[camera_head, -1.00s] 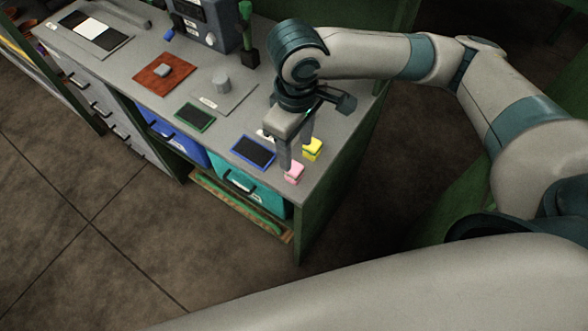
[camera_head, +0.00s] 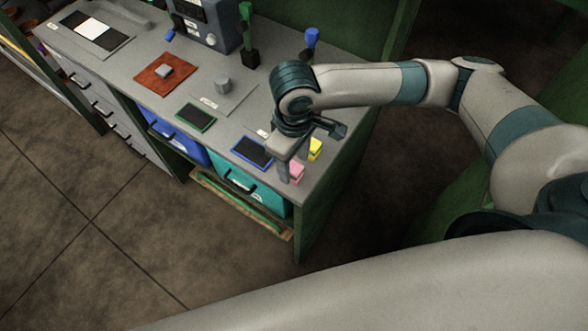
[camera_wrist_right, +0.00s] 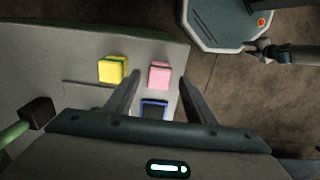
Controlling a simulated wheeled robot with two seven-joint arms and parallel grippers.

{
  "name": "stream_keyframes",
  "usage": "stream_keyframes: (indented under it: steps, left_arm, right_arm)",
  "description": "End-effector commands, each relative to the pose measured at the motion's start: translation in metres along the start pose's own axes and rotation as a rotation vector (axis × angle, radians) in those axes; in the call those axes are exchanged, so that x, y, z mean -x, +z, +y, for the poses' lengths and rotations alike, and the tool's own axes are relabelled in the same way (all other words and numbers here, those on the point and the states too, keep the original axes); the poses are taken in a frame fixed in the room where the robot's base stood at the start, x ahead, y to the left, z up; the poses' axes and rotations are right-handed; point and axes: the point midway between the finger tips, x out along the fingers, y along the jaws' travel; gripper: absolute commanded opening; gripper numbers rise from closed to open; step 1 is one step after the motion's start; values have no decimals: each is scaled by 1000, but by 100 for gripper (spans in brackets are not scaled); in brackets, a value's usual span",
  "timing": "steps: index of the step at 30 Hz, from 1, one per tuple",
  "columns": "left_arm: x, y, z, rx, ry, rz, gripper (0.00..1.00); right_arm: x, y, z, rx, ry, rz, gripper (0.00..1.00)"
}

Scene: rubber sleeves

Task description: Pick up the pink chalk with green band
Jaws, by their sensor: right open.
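The pink chalk (camera_head: 297,171) is a small block standing near the front right corner of the grey bench top. It also shows in the right wrist view (camera_wrist_right: 159,75), ahead of the fingers and between their lines; I cannot make out its green band. My right gripper (camera_head: 288,169) is open and empty, pointing down close beside the pink chalk in the head view and partly covering it. In the wrist view its two fingers (camera_wrist_right: 158,84) stand apart. I cannot tell whether a finger touches the chalk.
A yellow block (camera_head: 315,148) stands just behind the pink chalk, and a blue-framed black pad (camera_head: 252,152) lies to the left. A green-framed pad (camera_head: 195,117) and a grey cylinder (camera_head: 222,86) are farther back. The bench edge is close by.

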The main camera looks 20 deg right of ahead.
Motion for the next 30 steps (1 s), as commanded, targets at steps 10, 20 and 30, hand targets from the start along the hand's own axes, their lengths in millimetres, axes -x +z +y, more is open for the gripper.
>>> stream_keyframes:
  steps: [10,20,30]
  left_arm:
    - [9,-1,0,-1,0,0,37]
    - [9,-1,0,-1,0,0,37]
    - [9,-1,0,-2,1,0,37]
  right_arm:
    - [-36,-4,1,0,-1,-1,50]
    - [-37,-4,1,0,0,0,50]
    - [-37,-4,1,0,0,0,7]
